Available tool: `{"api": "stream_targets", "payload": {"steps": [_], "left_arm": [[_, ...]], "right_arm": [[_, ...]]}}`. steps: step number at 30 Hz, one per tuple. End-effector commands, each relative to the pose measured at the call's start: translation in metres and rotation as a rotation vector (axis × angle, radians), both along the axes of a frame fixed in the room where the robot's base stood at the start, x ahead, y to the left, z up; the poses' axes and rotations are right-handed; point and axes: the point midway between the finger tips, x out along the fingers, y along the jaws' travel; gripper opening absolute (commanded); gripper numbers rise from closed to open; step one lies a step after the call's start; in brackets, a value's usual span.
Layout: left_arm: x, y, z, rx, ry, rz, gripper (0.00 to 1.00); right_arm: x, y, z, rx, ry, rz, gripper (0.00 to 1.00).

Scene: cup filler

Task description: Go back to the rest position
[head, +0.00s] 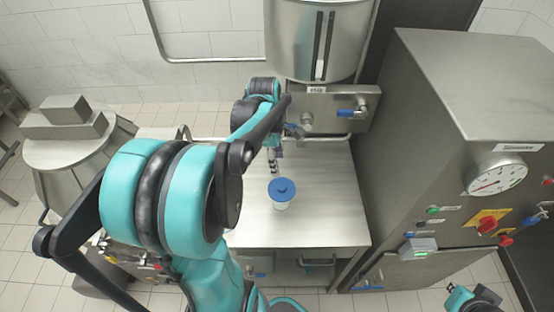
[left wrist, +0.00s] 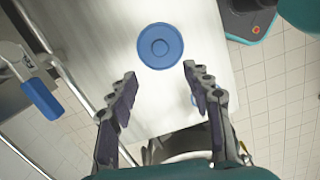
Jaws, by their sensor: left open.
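A cup with a blue lid (head: 282,190) stands upright on the metal table (head: 320,215). In the left wrist view the blue lid (left wrist: 160,46) shows from above, beyond my fingertips. My left gripper (head: 274,165) is seen edge-on in the head view, just behind the cup. In the left wrist view my left gripper (left wrist: 160,75) has its two fingers wide apart with nothing between them. At the lower right of the head view a piece of teal and black arm (head: 473,299) shows; no right fingers are seen.
Behind the table hangs a steel tank (head: 318,40) with a blue-handled tap (head: 345,113). A large steel cabinet (head: 470,90) with a gauge stands at the right. A steel vessel (head: 75,150) stands at the left. The table around the cup is clear.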

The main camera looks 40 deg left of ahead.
Motion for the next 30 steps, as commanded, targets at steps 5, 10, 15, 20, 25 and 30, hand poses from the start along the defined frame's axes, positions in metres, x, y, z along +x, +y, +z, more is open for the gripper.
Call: {"api": "stream_targets", "payload": {"steps": [5,10,15,20,25,30], "left_arm": [[0.000,0.000,0.000,0.000,0.000,0.000,0.50],[0.000,0.000,0.000,0.000,0.000,0.000,0.50],[-0.001,-0.008,0.001,0.015,-0.020,-0.064,0.50],[-0.006,-0.050,0.005,0.115,-0.126,-0.426,0.50],[-0.022,-0.110,0.004,0.316,-0.283,-1.031,0.50],[-0.039,-0.155,-0.004,0.544,-0.395,-1.561,0.50]], "right_arm": [[0.000,0.000,0.000,0.000,0.000,0.000,0.00],[0.000,0.000,0.000,0.000,0.000,0.000,0.00],[0.000,0.000,-0.002,0.000,0.000,0.000,0.00],[0.000,0.000,-0.013,0.000,0.000,0.000,0.00],[0.000,0.000,-0.029,0.000,0.000,0.000,0.00],[0.000,0.000,-0.041,0.000,0.000,0.000,0.00]]}}
